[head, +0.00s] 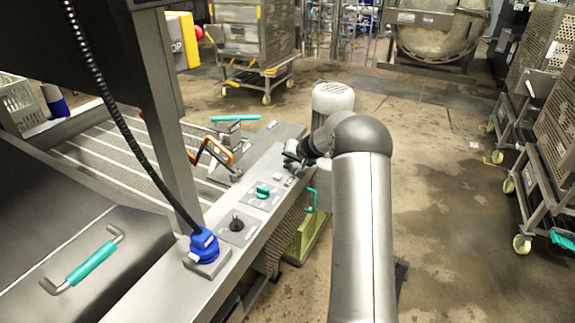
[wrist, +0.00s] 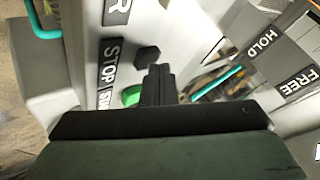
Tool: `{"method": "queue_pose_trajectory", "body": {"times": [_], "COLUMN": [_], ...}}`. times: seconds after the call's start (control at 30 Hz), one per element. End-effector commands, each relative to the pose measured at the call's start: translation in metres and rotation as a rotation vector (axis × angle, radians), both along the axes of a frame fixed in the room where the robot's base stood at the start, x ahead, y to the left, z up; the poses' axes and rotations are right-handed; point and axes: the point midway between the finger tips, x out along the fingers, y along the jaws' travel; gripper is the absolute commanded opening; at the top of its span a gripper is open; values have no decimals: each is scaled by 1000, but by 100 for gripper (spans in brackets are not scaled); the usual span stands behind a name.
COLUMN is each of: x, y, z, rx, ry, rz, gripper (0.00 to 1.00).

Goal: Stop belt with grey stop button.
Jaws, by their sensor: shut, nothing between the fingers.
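My gripper (wrist: 159,72) is shut and empty, with its fingers pointing at the control panel. In the head view it (head: 292,160) is low over the far part of the panel strip. In the wrist view a dark grey, six-sided button (wrist: 147,55) sits beside a black label (wrist: 111,62) reading "STOP" and more letters, partly cut off. The button is just up and left of the fingertips. I cannot tell whether they touch it. A green button (wrist: 131,96) left of the fingers is partly hidden by them. In the head view my gripper hides part of this area.
The panel also carries a teal knob (head: 262,191) and a black knob (head: 237,224). A teal lever (wrist: 217,82) is near "HOLD" and "FREE" labels. Wheeled crate carts (head: 545,150) stand right; the floor between is clear.

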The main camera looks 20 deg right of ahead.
Motion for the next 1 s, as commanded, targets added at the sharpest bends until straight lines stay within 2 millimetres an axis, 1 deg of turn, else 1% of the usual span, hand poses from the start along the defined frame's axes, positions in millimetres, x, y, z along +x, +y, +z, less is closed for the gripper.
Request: {"method": "queue_pose_trajectory", "body": {"times": [0.17,0.47,0.8,1.0], "x": [0,0,0,0], "y": [0,0,0,0], "z": [-3,-2,15,17], "rx": [0,1,-1,0], "ry": [1,2,0,1], "rz": [1,0,0,0], "gripper": [0,0,0,0]}}
